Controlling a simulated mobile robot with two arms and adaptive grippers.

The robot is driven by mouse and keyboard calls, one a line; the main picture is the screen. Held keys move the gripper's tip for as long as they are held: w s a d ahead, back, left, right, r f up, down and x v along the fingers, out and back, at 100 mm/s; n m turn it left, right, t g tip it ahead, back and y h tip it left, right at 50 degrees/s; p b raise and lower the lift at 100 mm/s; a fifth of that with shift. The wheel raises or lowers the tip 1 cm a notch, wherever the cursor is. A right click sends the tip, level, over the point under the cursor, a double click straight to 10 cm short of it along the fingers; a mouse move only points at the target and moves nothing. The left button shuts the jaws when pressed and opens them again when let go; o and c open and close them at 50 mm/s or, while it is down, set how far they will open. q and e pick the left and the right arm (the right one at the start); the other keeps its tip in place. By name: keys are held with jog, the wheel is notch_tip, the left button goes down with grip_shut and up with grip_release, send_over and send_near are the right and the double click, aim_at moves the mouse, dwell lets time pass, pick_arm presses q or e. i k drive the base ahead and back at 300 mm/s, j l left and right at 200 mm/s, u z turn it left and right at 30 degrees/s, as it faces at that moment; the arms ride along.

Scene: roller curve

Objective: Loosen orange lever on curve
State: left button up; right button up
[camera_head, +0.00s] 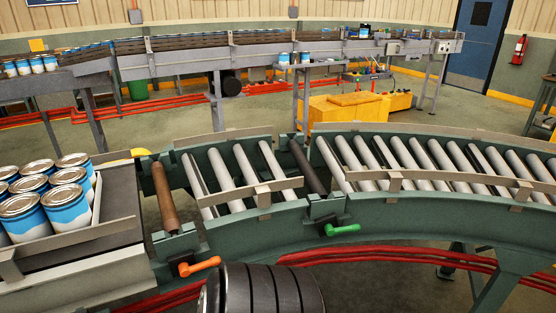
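The orange lever (199,266) sits on the front side of the green roller curve (400,221), near its left end, by the belt conveyor. Its handle points right and slightly up. A brown roller (166,198) lies behind it, at the gap between belt and curve. A green lever (342,230) sits further right on the same side, below a dark roller (307,167), with its handle pointing right. Neither of my grippers is in view, and nothing covers the orange handle.
White-and-blue cans (67,210) stand on the belt conveyor (125,192) at left. A dark ribbed cylinder (262,290) rises at the bottom edge, just right of and below the orange lever; I cannot tell what it belongs to. Red pipes (385,259) run below the curve.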

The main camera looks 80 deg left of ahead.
aim_at(185, 270)
jog(key=l+u, duration=0.1)
jog(key=u, duration=3)
jog(key=j, duration=0.1)
